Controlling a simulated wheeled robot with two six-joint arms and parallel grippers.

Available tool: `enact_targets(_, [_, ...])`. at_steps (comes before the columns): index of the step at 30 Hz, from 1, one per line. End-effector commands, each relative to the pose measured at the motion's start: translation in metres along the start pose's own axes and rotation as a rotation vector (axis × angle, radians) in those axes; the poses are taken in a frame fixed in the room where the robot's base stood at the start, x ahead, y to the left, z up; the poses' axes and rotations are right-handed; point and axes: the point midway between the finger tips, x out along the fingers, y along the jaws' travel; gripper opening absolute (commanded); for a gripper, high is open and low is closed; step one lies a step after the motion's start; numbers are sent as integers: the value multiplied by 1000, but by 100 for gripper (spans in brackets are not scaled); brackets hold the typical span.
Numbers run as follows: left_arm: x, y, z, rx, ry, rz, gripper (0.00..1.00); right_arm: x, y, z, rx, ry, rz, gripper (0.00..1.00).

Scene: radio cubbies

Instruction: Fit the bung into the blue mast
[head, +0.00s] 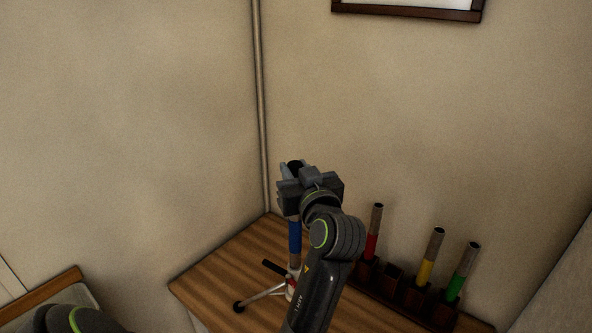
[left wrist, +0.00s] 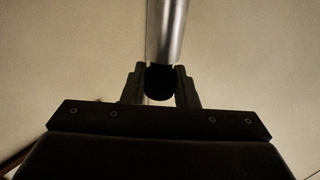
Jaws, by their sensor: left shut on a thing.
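The blue mast (head: 294,238) stands upright on a small tripod on the wooden table, a grey tube with a blue band. My left gripper (head: 294,170) is at the top of this mast, shut on the dark bung (head: 295,164). In the left wrist view the black bung (left wrist: 159,83) sits between the two fingers, at the end of the silvery mast tube (left wrist: 165,32). Bung and tube look in line and very close. I cannot tell whether the bung is inside the mouth or only at it. My right gripper is not in view.
A dark rack with cubbies (head: 413,298) stands right of my arm. It holds a red-banded tube (head: 372,245), a yellow-banded tube (head: 427,270) and a green-banded tube (head: 457,286). The wooden table (head: 222,272) is bare at its left. Walls meet behind it.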

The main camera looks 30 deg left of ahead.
Motion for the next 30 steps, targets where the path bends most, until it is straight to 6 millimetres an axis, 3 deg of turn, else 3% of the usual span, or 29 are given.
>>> enact_targets(13, [0,0,13,0,0,0,4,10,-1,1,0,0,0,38])
enact_targets(14, [0,0,12,0,0,0,28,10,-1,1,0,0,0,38])
enact_targets(19, [0,0,11,0,0,0,50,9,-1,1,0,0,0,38])
enact_targets(30, [0,0,11,0,0,1,52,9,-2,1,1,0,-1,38])
